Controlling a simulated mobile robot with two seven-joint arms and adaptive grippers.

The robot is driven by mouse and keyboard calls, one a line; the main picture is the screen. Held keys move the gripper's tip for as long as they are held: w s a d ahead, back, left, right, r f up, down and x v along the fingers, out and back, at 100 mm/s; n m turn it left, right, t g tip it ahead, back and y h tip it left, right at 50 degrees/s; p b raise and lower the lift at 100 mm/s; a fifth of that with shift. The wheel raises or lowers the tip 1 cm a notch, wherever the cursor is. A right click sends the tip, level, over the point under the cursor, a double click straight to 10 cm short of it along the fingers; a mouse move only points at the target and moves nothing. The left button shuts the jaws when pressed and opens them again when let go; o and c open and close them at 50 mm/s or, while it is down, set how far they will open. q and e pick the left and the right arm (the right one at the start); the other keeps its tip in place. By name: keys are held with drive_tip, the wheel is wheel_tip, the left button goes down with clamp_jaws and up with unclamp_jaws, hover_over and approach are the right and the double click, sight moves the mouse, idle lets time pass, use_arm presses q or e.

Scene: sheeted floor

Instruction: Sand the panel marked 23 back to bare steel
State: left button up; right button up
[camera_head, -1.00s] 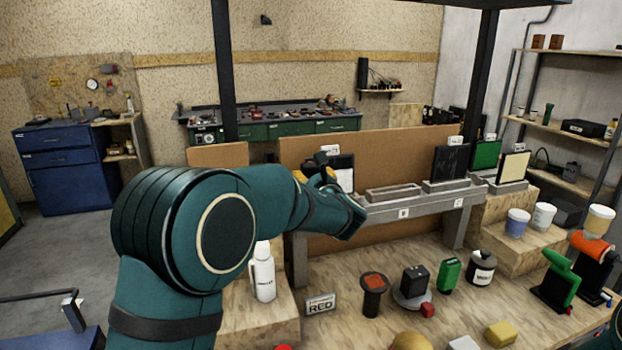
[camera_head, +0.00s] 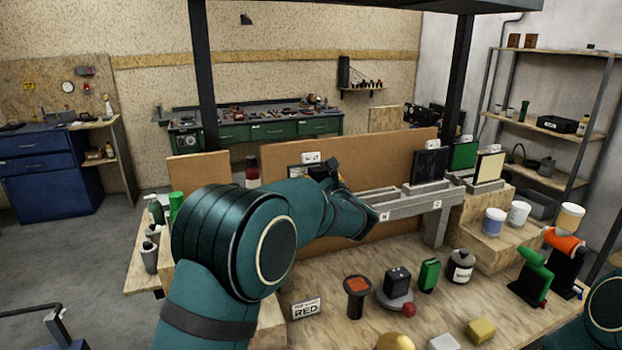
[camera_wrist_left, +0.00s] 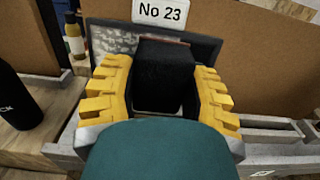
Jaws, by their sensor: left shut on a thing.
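The panel marked 23 (camera_wrist_left: 116,41) stands upright under its white "No 23" label (camera_wrist_left: 161,12). Its visible left part is mottled grey inside a dark edge; the block hides most of the middle. My left gripper (camera_wrist_left: 164,88), with yellow fingers, is shut on a black block (camera_wrist_left: 165,68) in front of the panel. I cannot tell whether the block touches the panel. In the head view, the label (camera_head: 310,158) and a sliver of the panel (camera_head: 296,172) show behind my left gripper (camera_head: 331,172). My right gripper is out of view.
A grey rack (camera_head: 405,207) carries a black panel (camera_head: 430,164), a green panel (camera_head: 464,155) and a cream panel (camera_head: 489,167) to the right.

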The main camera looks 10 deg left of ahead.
use_arm(q)
drive_tip(key=shift+w+d, duration=0.35)
drive_tip(key=shift+d, duration=0.15)
drive_tip(key=shift+w+d+r+p, duration=0.1)
drive_tip(key=shift+w+d+p, duration=0.3)
drive_tip(key=shift+d+p, duration=0.25)
drive_tip(key=shift+w+d+p, duration=0.7)
drive_tip(key=shift+d+p, duration=0.05)
drive_tip(key=shift+d, duration=0.1)
drive_tip(key=b+v, duration=0.1)
drive_tip(key=v, duration=0.5)
drive_tip(key=shift+b, duration=0.35)
drive_tip(key=shift+d, duration=0.1)
